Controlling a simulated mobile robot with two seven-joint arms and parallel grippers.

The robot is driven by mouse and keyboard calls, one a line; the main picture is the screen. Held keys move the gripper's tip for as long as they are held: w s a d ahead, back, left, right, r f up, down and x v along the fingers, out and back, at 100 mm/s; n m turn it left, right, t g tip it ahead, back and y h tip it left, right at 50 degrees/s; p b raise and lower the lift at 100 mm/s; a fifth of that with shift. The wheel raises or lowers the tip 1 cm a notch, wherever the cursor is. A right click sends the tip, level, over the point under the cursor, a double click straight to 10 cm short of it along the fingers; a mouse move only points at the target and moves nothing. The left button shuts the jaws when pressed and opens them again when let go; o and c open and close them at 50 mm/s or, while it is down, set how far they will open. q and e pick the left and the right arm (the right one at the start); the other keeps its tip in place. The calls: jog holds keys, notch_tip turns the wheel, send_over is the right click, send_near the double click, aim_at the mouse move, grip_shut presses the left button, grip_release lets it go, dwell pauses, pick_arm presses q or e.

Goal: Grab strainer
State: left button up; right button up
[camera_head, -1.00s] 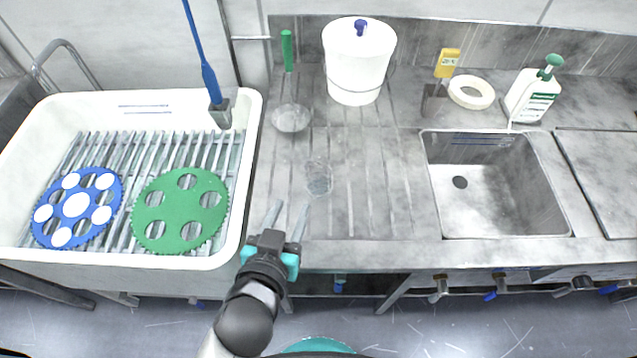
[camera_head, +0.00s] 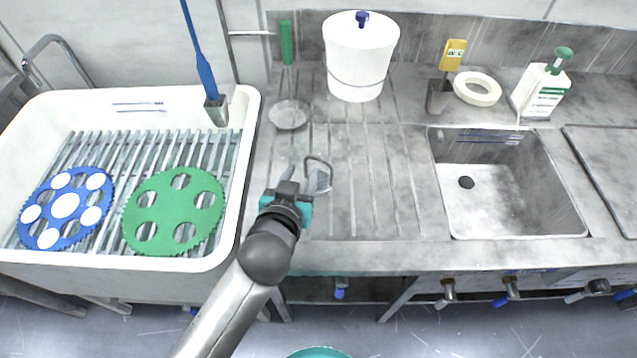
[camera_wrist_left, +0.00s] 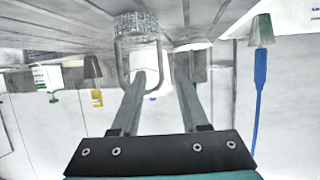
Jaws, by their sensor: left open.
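The strainer, a small mesh basket with a wire loop handle, is on the ribbed steel drainboard; in the head view its loop (camera_head: 318,159) shows by my left gripper (camera_head: 303,178). In the left wrist view its mesh basket (camera_wrist_left: 136,23) is at the top, with the loop hanging toward my fingers. My left gripper (camera_wrist_left: 160,78) is open, one finger overlapping the loop and the other beside it. I cannot tell whether a finger touches the wire. My right gripper is out of view.
A white tub (camera_head: 245,180) with a blue disc (camera_head: 88,196) and a green disc (camera_head: 190,186) stands left. A green-handled round scoop (camera_head: 289,116) and a white lidded bucket (camera_head: 360,60) are behind. A sink basin (camera_head: 500,195) lies right. The drainboard's middle is clear.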

aim_at(305, 166)
pick_arm(q)
jog(key=b+x, duration=0.2)
jog(key=x, duration=0.1)
jog(key=shift+w+a+f, duration=0.1)
jog(key=shift+w+f, duration=0.1)
jog(key=shift+f, duration=0.1)
jog(key=shift+w+f+b, duration=0.1)
jog(key=shift+w+b, duration=0.2)
jog(key=shift+w, duration=0.15)
grip_shut()
dwell(0.9)
